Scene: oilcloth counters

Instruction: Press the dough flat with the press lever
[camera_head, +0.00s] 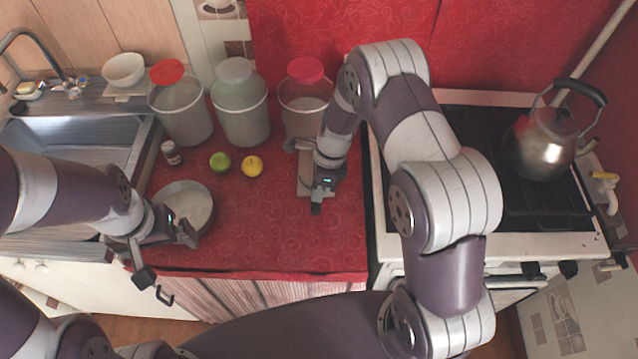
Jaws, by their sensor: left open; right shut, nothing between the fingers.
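A pale, narrow piece of what looks like the press (304,178) stands on the red counter. It is mostly hidden behind my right gripper, and a grey part sticks out to its left. I cannot make out the lever or the dough. My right gripper (317,207) is shut and empty, pointing down just in front of the press; I cannot tell whether it touches it. My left gripper (168,258) is open and empty over the counter's front left edge, beside a round metal pan (186,203).
Several lidded buckets (241,108) stand along the back. A green fruit (219,162), a yellow fruit (252,166) and a small jar (171,152) lie mid-left. The sink (75,135) is left; a stove with a kettle (541,145) is right. The counter's front middle is clear.

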